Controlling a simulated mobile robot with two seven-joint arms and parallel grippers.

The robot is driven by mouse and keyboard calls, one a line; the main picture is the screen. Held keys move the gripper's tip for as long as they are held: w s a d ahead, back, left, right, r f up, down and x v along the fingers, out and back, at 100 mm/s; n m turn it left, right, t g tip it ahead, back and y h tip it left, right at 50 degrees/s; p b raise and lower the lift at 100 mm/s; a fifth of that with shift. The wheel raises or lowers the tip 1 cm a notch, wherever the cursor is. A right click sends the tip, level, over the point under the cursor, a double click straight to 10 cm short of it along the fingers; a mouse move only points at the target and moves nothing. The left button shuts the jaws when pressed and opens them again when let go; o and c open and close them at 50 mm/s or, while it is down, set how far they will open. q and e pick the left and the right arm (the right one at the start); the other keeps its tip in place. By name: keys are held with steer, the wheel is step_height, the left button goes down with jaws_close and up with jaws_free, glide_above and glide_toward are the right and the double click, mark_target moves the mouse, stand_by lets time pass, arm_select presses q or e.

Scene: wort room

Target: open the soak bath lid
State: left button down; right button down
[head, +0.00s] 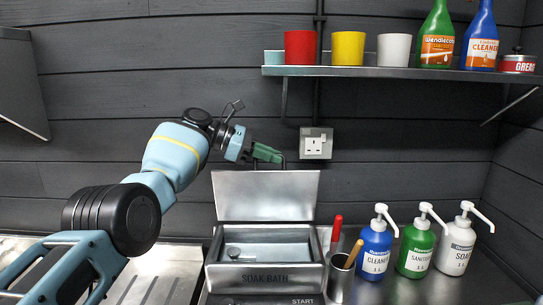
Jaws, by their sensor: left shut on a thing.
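The soak bath (264,278) is a metal box labelled "SOAK BATH" on the counter. Its metal lid (266,196) stands raised, roughly upright at the back, and the basin shows open below it. My left gripper (277,156), with green fingers, is at the top edge of the lid and shut on its dark handle, which the fingers partly hide. My right gripper is not in view.
A metal cup (341,278) with a red-handled tool and a wooden handle stands right of the bath. Blue (374,250), green (416,248) and white (455,246) pump bottles stand further right. A shelf (390,72) with cups and bottles hangs above. A wall socket (315,143) is near my gripper.

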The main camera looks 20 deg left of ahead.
arm_select(q)
steer(key=shift+f, duration=0.25)
steer(key=c, duration=1.5)
jaws_free()
steer(key=shift+w, duration=0.15)
steer(key=shift+r, duration=0.1)
steer(key=shift+s+a+r, duration=0.2)
steer(key=shift+a+r, duration=0.05)
steer(key=v, duration=0.7)
steer(key=shift+p, duration=0.45)
steer(key=shift+f, duration=0.15)
